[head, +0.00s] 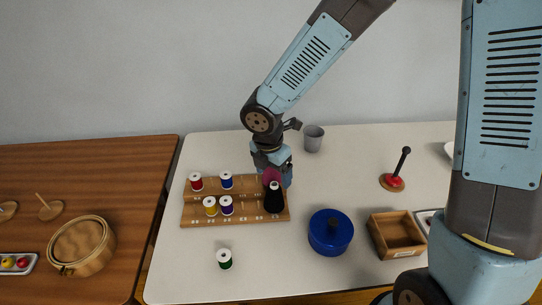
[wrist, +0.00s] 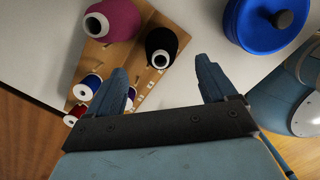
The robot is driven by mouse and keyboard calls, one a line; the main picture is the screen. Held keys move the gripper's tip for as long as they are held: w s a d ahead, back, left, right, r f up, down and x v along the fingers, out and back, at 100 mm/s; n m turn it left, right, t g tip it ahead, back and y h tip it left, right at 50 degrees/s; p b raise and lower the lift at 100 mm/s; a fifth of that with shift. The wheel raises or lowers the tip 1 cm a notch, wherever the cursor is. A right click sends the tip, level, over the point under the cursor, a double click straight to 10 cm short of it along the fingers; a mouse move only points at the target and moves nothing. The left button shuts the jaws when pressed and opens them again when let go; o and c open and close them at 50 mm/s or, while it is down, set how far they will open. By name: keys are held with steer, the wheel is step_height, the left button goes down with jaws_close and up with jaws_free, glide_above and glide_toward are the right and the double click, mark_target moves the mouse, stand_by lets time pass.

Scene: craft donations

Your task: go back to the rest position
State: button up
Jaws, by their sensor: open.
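My gripper (wrist: 161,72) is open in the wrist view, with nothing held between its two blue fingers. In the head view my arm reaches down to the far right end of the wooden spool rack (head: 235,216); the fingertips are hard to make out there. A black cone of thread (head: 273,198) stands at the rack's right end and shows just beyond the fingers in the wrist view (wrist: 163,44). A magenta cone (head: 271,177) is behind it, partly covered; it shows clearly in the wrist view (wrist: 112,20).
A blue lidded pot (head: 330,233), a wooden box (head: 397,235), a red-based stand (head: 392,182) and a grey cup (head: 313,138) are rightward.

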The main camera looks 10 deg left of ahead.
step_height(320, 180, up, 7)
steer(key=shift+s+a, duration=0.2)
steer(key=shift+s, duration=0.2)
steer(key=w+d+r+m+t, duration=0.1)
steer(key=d+r+m, duration=0.55)
steer(key=d, duration=0.25)
steer(key=d+r+m+t, duration=0.1)
steer(key=d+r+m, duration=0.4)
steer(key=d+m, duration=0.25)
steer(key=s+d+r+m+t, duration=0.1)
steer(key=s+d+r+m, duration=0.3)
steer(key=d+m, duration=0.3)
steer(key=s+d+r+m+t, duration=0.1)
steer(key=s+d+r+m, duration=0.2)
steer(key=s+d+m, duration=0.3)
steer(key=shift+s+d+r+m+y, duration=0.2)
steer(key=shift+d+r+m+y, duration=0.2)
steer(key=shift+d+m, duration=0.8)
steer(key=shift+a, duration=0.15)
